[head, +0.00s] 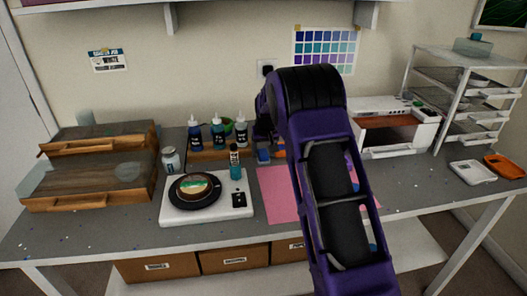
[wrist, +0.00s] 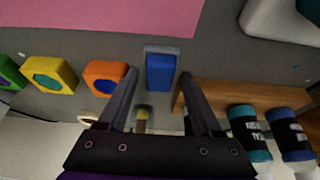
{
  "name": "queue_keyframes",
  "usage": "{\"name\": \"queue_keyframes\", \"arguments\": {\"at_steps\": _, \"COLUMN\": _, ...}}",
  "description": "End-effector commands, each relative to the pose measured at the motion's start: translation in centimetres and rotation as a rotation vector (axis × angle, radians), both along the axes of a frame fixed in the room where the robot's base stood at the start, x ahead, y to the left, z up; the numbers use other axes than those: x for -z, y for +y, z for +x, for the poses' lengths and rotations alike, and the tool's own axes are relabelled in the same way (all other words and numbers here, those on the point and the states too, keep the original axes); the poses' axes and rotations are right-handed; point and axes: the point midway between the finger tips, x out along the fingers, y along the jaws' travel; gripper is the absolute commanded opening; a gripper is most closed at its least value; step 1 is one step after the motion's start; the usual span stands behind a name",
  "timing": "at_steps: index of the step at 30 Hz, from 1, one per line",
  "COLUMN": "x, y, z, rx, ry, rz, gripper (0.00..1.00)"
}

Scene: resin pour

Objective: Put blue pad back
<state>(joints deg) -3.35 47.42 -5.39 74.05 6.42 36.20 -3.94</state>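The blue pad (wrist: 161,73) has a flat blue face with a grey edge. In the wrist view it lies on the grey bench top between the pink mat and the gripper. My gripper (wrist: 158,76) is open, with one finger on each side of the pad in the picture. A gap shows between each finger and the pad, and I cannot tell how high the fingers are above it. In the head view a small blue block (head: 263,155) shows at the back of the bench, below the end of my arm, which partly hides that area.
Orange (wrist: 105,77), yellow (wrist: 48,75) and green (wrist: 10,73) blocks lie left of the pad in the wrist view. A wooden rack (wrist: 215,97) with bottles is close on the right. A white scale (head: 180,214) holds a dark round dish.

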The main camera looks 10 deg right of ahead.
Motion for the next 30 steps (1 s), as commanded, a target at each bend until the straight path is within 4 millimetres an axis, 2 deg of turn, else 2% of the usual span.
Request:
{"name": "queue_keyframes", "arguments": {"at_steps": 8, "x": -0.1, "y": 0.0, "z": 0.0, "rx": 0.000, "ry": 0.000, "rz": 0.000, "gripper": 0.71}}
{"name": "queue_keyframes", "arguments": {"at_steps": 13, "x": -1.1, "y": 0.0, "z": -0.2, "rx": 0.000, "ry": -0.001, "rz": 0.000, "gripper": 0.71}}
{"name": "queue_keyframes", "arguments": {"at_steps": 24, "x": -8.2, "y": 0.0, "z": -3.2, "rx": 0.000, "ry": -0.003, "rz": 0.000, "gripper": 0.71}}
{"name": "queue_keyframes", "arguments": {"at_steps": 30, "x": -10.7, "y": 0.0, "z": -4.3, "rx": 0.000, "ry": -0.001, "rz": 0.000, "gripper": 0.71}}
